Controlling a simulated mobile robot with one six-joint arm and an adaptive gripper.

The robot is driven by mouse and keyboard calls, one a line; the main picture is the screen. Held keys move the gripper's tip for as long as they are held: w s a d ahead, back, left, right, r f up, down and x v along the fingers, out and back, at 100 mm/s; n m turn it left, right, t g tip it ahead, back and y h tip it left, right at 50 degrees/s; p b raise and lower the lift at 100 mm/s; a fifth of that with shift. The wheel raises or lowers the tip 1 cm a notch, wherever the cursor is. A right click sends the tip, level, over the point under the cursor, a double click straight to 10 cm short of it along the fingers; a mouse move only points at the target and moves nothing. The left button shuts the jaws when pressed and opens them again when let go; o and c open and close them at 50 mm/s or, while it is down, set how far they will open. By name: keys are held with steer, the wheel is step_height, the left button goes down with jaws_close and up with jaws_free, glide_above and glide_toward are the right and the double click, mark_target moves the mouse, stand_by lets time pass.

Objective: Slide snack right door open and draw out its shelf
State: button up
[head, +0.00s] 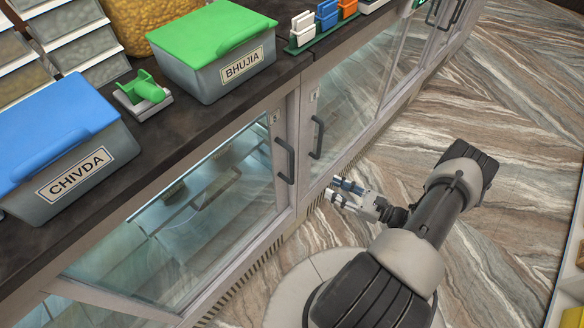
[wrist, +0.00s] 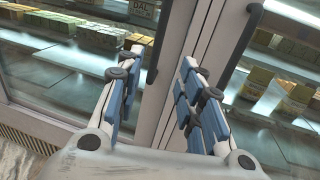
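Glass doors in pale frames line the counter front. In the head view, a left glass door (head: 200,215) has a dark upright handle (head: 284,160), and the neighbouring door to its right has another handle (head: 317,137). I cannot tell from lettering which is the snack right door. My gripper (head: 340,192) is open and empty, in front of and apart from the doors, low beside these handles. In the wrist view, the left handle (wrist: 158,45) shows between my open fingertips (wrist: 160,58), and the right handle (wrist: 240,45) lies right of them. Shelves with packets (wrist: 95,38) show behind closed glass.
On the dark countertop stand a blue-lidded CHIVDA bin (head: 75,165), a green-lidded BHUJIA bin (head: 215,55) and a small green device (head: 146,92). The wood-patterned floor (head: 500,95) is clear along the counter to the right. A pale shelf unit (head: 568,262) edges the right side.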

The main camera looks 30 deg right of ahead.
mark_target(292, 168)
steer(key=b+x, duration=0.1)
steer(key=x, duration=1.5)
steer(key=shift+w+a+r+b, duration=0.1)
steer(key=shift+w+a+b, duration=0.2)
jaws_close()
